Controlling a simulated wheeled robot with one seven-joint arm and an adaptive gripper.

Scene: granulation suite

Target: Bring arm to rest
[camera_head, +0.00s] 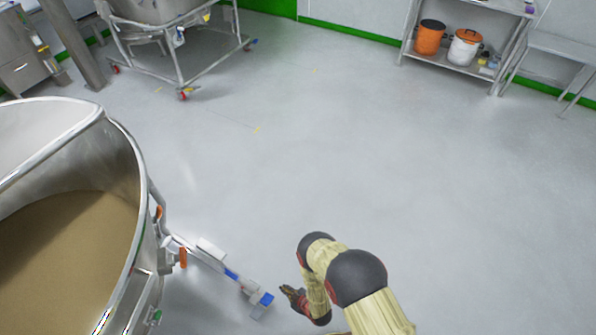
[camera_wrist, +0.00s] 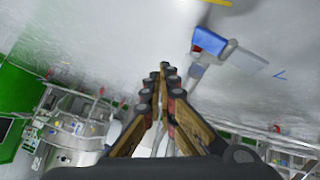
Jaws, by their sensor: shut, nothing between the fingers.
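My arm is folded in the bottom centre-right of the head view, with beige-covered links and dark joints. My gripper (camera_head: 290,291) points left there, above the floor and apart from the steel vessel. In the wrist view my gripper (camera_wrist: 167,70) has its fingertips together, with nothing between them.
A large open steel vessel (camera_head: 150,215) holding tan powder stands at left. Its leg with a blue-ended caster (camera_head: 262,302) reaches close to my gripper. A wheeled steel frame (camera_head: 180,70) stands at back left, a shelf with buckets (camera_head: 430,38) at back right. The middle floor is clear.

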